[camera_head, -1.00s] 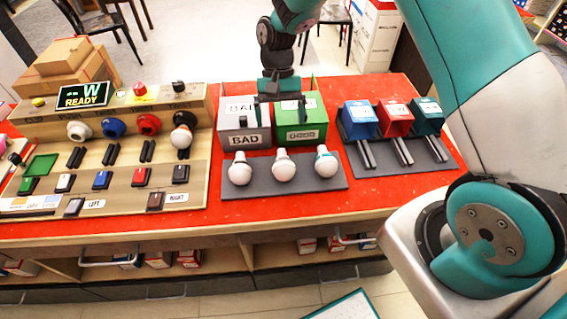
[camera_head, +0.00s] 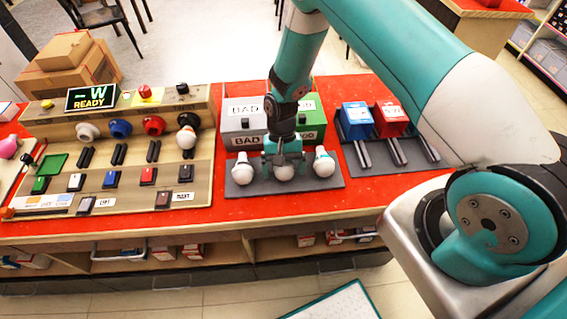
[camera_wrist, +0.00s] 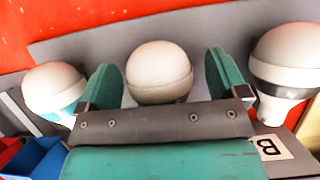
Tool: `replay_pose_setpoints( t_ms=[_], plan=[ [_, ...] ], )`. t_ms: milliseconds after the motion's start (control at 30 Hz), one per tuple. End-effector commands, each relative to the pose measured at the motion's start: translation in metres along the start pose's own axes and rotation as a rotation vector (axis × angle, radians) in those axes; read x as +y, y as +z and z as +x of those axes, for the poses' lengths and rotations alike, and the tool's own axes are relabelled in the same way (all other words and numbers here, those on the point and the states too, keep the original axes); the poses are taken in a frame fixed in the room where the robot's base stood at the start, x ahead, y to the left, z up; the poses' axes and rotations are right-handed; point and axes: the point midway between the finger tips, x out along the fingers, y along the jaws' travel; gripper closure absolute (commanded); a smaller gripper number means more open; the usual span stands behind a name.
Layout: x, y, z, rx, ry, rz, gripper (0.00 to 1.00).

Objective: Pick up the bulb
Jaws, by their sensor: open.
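Three white bulbs lie in a row on a dark grey mat (camera_head: 228,191). The middle bulb (camera_head: 284,173) is under my gripper (camera_head: 284,158); in the wrist view this bulb (camera_wrist: 158,72) sits between the two open teal fingers (camera_wrist: 166,80), with a gap on each side. The left bulb (camera_head: 243,170) has a grey band, seen in the wrist view (camera_wrist: 285,62) at right. The right bulb (camera_head: 324,163) has a teal band, seen in the wrist view (camera_wrist: 52,90) at left. The middle bulb's base is hidden by my gripper.
A grey BAD box (camera_head: 241,127) and a green box (camera_head: 311,133) stand just behind the bulbs. Blue (camera_head: 356,121) and red (camera_head: 391,119) bins with rails are at right. A wooden test panel (camera_head: 110,178) with sockets and switches is at left; one socket holds a bulb (camera_head: 187,138).

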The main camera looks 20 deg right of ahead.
Motion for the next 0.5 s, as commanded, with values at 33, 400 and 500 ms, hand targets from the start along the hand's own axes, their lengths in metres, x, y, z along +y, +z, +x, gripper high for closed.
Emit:
replay_pose_setpoints(
  t_ms=[33,400,500],
  plan=[
    [-0.0002,-0.0003,0.0003,0.001,0.0,0.0,0.08],
    [-0.0003,-0.0004,0.0002,0.001,0.0,0.0,0.59],
    [-0.0003,-0.0004,0.0001,0.001,0.0,-0.001,0.62]
  ],
)
